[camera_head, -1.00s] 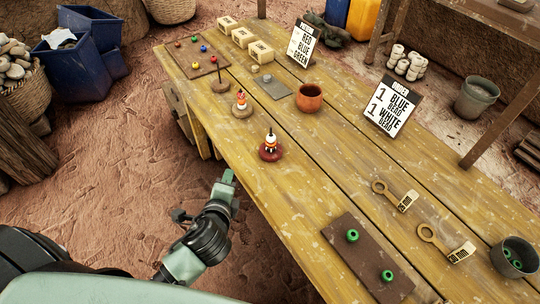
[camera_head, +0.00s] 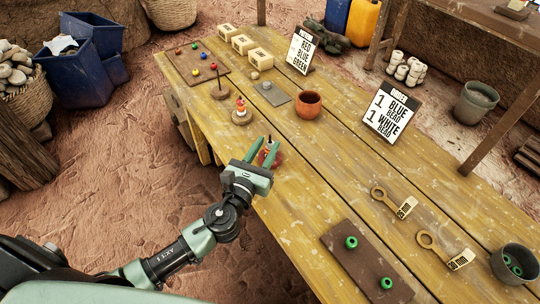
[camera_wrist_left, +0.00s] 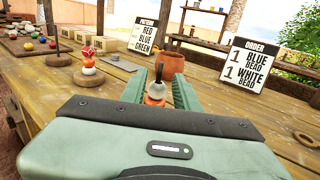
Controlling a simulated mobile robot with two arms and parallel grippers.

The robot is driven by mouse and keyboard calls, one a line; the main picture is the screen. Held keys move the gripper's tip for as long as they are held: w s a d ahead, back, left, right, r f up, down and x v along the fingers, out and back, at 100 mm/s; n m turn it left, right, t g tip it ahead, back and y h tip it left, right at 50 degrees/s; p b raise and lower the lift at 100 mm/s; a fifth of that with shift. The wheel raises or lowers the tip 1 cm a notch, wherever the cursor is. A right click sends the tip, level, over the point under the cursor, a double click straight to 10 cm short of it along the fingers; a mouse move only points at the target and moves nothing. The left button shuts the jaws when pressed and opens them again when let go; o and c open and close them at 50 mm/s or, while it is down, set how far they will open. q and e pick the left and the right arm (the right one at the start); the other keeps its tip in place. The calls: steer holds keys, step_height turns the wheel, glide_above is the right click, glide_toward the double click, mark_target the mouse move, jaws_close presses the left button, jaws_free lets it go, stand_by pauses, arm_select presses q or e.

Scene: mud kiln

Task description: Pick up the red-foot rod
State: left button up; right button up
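The red-foot rod (camera_head: 277,157) stands upright near the table's front edge, its dark red round foot partly hidden by my left gripper. It carries orange and white beads; in the left wrist view the rod (camera_wrist_left: 156,90) shows between the fingers, its foot hidden. My left gripper (camera_head: 265,147) is open, one finger on each side of the rod; in the wrist view the gripper (camera_wrist_left: 160,84) shows a gap between the rod and the fingers. My right gripper is not in view.
A second beaded rod (camera_head: 241,113) on a tan foot and a bare rod (camera_head: 219,85) stand farther back. A terracotta cup (camera_head: 309,105) and an order sign (camera_head: 392,108) stand beyond. A brown board (camera_head: 358,262) with green beads lies at the near right.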

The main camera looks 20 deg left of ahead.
mark_target(270, 141)
arm_select(q)
steer(key=w, duration=0.3)
steer(key=shift+w+d, duration=0.1)
steer(key=shift+w, duration=0.05)
jaws_close()
